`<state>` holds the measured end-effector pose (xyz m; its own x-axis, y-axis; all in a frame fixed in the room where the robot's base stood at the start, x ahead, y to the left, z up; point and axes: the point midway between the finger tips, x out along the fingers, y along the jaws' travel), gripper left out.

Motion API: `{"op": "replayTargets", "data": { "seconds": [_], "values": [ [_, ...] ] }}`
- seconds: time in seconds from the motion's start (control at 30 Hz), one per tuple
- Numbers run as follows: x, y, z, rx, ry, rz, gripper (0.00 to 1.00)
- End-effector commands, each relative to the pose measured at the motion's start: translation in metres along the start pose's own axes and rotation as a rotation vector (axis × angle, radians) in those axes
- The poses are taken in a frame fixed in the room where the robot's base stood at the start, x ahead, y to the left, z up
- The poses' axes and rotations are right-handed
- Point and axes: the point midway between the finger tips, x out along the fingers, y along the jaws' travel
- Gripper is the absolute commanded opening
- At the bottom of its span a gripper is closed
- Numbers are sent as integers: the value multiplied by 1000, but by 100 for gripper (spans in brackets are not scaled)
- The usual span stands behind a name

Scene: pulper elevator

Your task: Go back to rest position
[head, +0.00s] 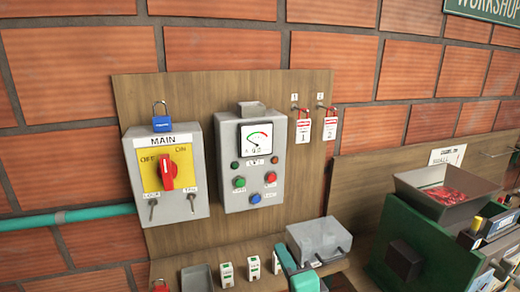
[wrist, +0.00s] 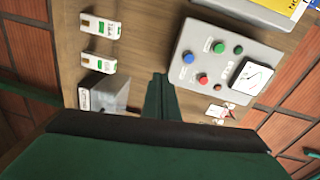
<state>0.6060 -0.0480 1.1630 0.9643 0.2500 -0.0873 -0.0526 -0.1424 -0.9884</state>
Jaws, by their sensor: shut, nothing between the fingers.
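My gripper (wrist: 158,84) is shut and empty in the wrist view, its fingers together in front of the wooden board. In that view the control box (wrist: 215,38) lies to the upper right of the fingertips and a grey box (wrist: 105,95) to their left. A teal piece, seemingly part of my gripper, shows low in the head view (head: 285,260), left of the grey box (head: 318,242). The rest of my arm is mostly out of the head view.
The MAIN switch box (head: 200,165) has a red handle (head: 167,172) and a blue padlock (head: 175,126) on top. Two tags (head: 303,130) (head: 330,128) hang on hooks. Small white modules (head: 226,274) stand below. A green machine (head: 425,235) with a hopper is at right.

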Motion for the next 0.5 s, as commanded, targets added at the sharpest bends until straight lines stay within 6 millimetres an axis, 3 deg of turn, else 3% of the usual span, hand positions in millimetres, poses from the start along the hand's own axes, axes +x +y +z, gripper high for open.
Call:
{"op": "replayTargets", "data": {
  "seconds": [0.03, 0.1, 0.5],
  "values": [
    [0, 20, 2, -23, 13, 18, 0],
    [-2, 42, 4, -64, 36, 33, 0],
    [-34, 157, 22, -330, 135, 126, 0]
  ]
}}
